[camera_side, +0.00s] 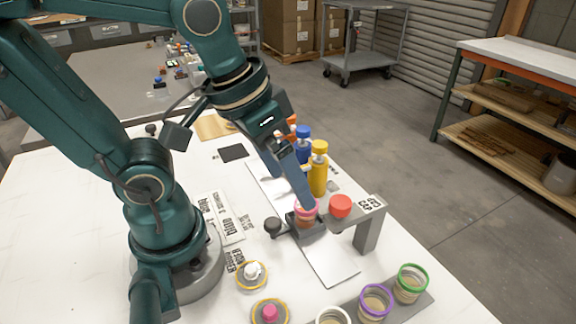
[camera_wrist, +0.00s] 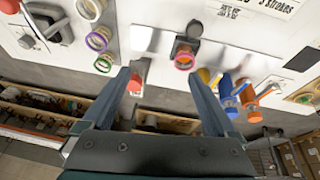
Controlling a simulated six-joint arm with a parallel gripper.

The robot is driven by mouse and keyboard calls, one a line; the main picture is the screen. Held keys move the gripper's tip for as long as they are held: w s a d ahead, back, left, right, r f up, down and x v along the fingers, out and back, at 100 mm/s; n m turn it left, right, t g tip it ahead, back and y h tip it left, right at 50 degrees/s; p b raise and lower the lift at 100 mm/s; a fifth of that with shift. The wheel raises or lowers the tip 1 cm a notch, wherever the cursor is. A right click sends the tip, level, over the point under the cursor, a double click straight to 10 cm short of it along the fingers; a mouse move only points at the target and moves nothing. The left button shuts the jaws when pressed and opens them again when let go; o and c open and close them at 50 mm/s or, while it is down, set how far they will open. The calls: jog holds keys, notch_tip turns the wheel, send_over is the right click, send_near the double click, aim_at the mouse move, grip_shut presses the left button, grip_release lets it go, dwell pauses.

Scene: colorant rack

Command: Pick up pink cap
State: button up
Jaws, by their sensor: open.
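The pink cap (camera_side: 270,313) is in the side view at the bottom edge, on a grey disc with a yellow ring. I cannot make it out in the wrist view. My gripper (camera_side: 303,198) is well away from it, up and to the right in the side view, over a pink-rimmed jar (camera_side: 306,209) in a dark holder. In the wrist view my gripper (camera_wrist: 164,78) is open, its two fingers apart with nothing held between them. The pink-rimmed jar (camera_wrist: 184,58) shows between and beyond the fingers.
A red cap (camera_side: 340,206) sits on a grey bracket (camera_side: 368,228) right of my gripper. A white cap (camera_side: 252,271) is on another disc. Purple-rimmed (camera_side: 375,302) and green-rimmed (camera_side: 411,283) jars stand at front right. Blue and yellow (camera_side: 318,168) bottles stand behind.

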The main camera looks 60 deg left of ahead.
jog(key=s+d+f+m+g, duration=0.1)
jog(key=d+f+g, duration=0.4)
jog(key=d, duration=0.1)
jog(key=m+g+y, duration=0.1)
jog(key=m+g, duration=0.1)
send_over(270, 310)
jog(key=w, duration=0.2)
notch_tip(270, 310, down, 4)
jog(key=shift+w+d+f, duration=0.1)
jog(key=shift+d+f, duration=0.05)
jog(key=shift+f, duration=0.1)
jog(key=shift+s+f, duration=0.25)
jog(key=shift+x, duration=2.45)
jog(key=c, duration=1.4)
jog(key=shift+r, duration=0.1)
jog(key=shift+r, duration=0.15)
